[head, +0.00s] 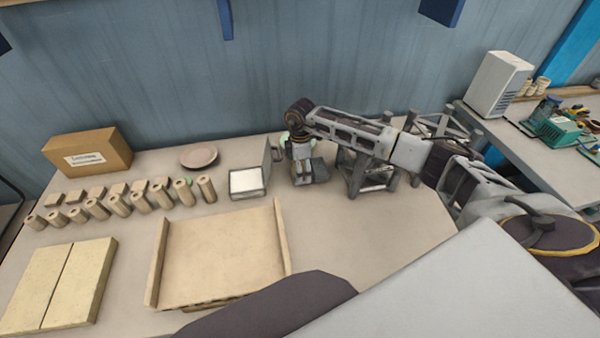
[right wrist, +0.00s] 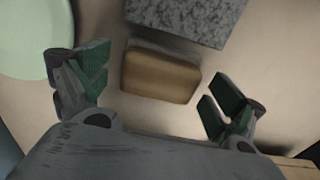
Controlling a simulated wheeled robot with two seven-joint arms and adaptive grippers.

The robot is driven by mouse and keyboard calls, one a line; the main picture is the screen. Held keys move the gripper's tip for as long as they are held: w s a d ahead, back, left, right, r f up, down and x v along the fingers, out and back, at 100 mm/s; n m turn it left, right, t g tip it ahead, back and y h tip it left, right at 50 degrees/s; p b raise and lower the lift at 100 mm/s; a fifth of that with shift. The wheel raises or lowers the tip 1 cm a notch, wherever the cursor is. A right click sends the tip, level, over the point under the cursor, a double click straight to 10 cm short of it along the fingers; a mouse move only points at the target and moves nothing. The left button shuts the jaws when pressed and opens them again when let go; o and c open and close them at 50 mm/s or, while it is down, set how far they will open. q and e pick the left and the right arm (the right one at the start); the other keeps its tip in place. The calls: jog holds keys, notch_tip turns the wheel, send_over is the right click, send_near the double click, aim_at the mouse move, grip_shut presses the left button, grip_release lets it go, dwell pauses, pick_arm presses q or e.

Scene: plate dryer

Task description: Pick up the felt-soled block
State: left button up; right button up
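In the right wrist view a small brown block with rounded edges (right wrist: 161,74) lies on the pale tabletop. It looks like the felt-soled block, but its underside is hidden and no felt shows. My right gripper (right wrist: 158,82) is open, with one green-padded finger to the left of the block and one to the right. There is a gap on both sides, and nothing is held. In the head view my right gripper (head: 304,172) points down at the back of the table and hides the block. My left gripper is in neither view.
A speckled grey slab (right wrist: 190,18) lies just beyond the block, and a pale green round thing (right wrist: 32,38) is at left. A white-topped box (head: 246,181) stands left of the gripper. A beige tray (head: 222,255) and several cylinders (head: 140,202) are further left.

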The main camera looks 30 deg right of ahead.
jog(key=c, duration=1.1)
jog(key=shift+o, duration=0.2)
jog(key=shift+r, duration=0.1)
jog(key=shift+r+b, duration=0.4)
jog(key=shift+r, duration=4.55)
jog(key=o, duration=0.5)
jog(key=c, duration=0.8)
